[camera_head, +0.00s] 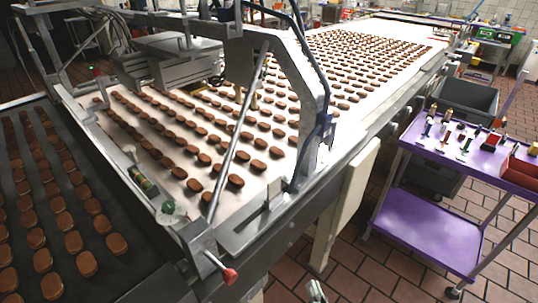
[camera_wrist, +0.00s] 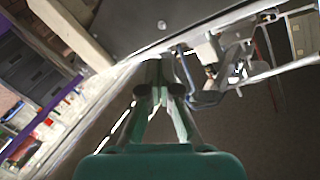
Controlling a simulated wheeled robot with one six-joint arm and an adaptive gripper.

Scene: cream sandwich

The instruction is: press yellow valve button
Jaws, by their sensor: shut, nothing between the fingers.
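I cannot make out a yellow valve button for certain in either view. Small yellow-topped items (camera_head: 448,113) stand on the top shelf of the purple cart at the right in the head view, too small to identify. My gripper (camera_wrist: 163,65) shows in the wrist view with its green fingers shut together and nothing between them. Its tips appear below a dark machine panel (camera_wrist: 165,20); I cannot tell whether they touch anything. At the bottom edge of the head view, a small pale tip shows that may be part of my gripper.
A wide conveyor (camera_head: 270,215) carries many brown biscuits, with a metal frame (camera_head: 300,120) across it. A dark belt (camera_head: 120,285) lies at left. The purple cart (camera_head: 425,232) holds a red bin (camera_head: 520,172). Grey crates (camera_head: 465,98) stand behind it. Tiled floor is open between conveyor and cart.

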